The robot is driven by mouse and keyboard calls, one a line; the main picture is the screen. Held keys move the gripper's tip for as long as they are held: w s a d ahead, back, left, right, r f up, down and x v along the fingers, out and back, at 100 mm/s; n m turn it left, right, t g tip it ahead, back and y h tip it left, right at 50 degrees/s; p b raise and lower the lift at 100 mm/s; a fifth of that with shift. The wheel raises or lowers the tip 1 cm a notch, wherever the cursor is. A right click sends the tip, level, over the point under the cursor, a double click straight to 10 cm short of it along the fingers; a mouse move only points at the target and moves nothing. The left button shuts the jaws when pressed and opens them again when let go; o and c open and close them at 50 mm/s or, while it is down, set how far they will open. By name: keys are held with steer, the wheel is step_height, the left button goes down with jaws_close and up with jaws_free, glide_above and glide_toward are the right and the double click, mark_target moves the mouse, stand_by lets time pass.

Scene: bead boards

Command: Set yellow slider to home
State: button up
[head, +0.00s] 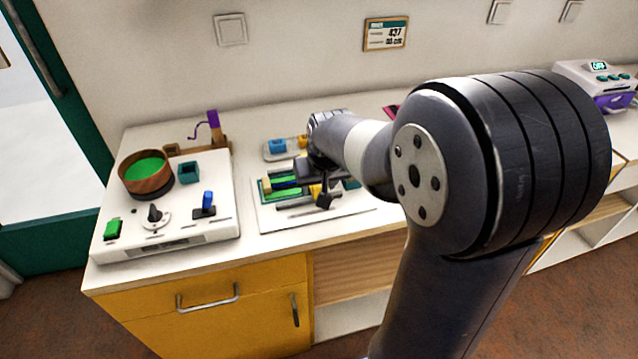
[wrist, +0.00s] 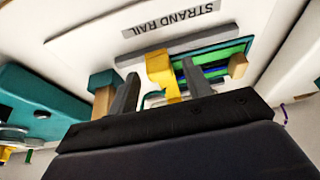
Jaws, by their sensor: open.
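The yellow slider (wrist: 160,69) stands at the grey rail (wrist: 205,40) on the board marked "STRAND RAIL" in the wrist view. My gripper (wrist: 161,84) is open, with one finger on each side of the slider. I see gaps between the fingers and the slider; whether either finger touches it lower down I cannot tell. In the head view, a bit of yellow (head: 316,190) shows beside my gripper (head: 322,194), which hides most of the slider. No home mark is readable.
A teal block (wrist: 103,79) is close beside the left finger, and a wooden block (wrist: 238,66) sits at the right end of green and blue strips. In the head view, a white console (head: 190,238) with a drum stands left of the board.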

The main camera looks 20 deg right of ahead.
jaws_close()
stand_by(0.4)
